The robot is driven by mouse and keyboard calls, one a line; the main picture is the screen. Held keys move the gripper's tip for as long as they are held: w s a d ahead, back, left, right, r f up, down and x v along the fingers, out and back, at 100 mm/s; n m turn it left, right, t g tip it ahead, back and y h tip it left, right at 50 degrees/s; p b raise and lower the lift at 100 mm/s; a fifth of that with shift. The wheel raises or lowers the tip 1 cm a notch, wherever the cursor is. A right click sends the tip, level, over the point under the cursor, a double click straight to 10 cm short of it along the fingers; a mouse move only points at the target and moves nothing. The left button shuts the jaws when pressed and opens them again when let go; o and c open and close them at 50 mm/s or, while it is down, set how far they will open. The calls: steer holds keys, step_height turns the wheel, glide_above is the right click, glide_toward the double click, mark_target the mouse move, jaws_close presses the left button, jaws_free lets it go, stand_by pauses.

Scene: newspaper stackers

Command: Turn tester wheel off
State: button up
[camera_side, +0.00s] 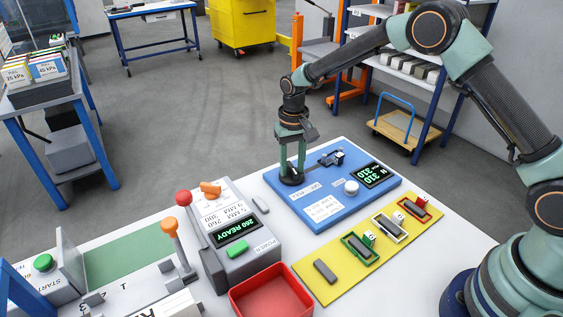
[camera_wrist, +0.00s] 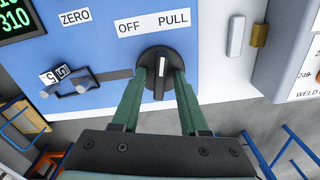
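The tester wheel is a round black knob (camera_wrist: 159,76) with a raised ridge and a white mark, on the blue tester panel (camera_wrist: 95,95). In the wrist view the mark points up, closer to the PULL label (camera_wrist: 173,20) than to the OFF label (camera_wrist: 129,27). My gripper (camera_wrist: 160,75) is over the knob, one green finger on each side of the ridge, with gaps showing between fingers and ridge. In the side view my gripper (camera_side: 292,172) points down at the knob, mostly hiding it.
The panel carries a dark clamp (camera_side: 331,158), a white button (camera_side: 351,187) and a display (camera_side: 371,175) reading 310. A grey console (camera_side: 240,235) with levers stands to the left. A yellow board (camera_side: 340,283) and red tray (camera_side: 272,295) lie in front.

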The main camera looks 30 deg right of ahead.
jaws_close()
steer(key=shift+n, duration=0.4)
steer(key=n, duration=0.4)
steer(key=shift+r, duration=0.1)
steer(key=n, duration=0.9)
steer(key=shift+n, duration=0.4)
steer(key=n, duration=0.6)
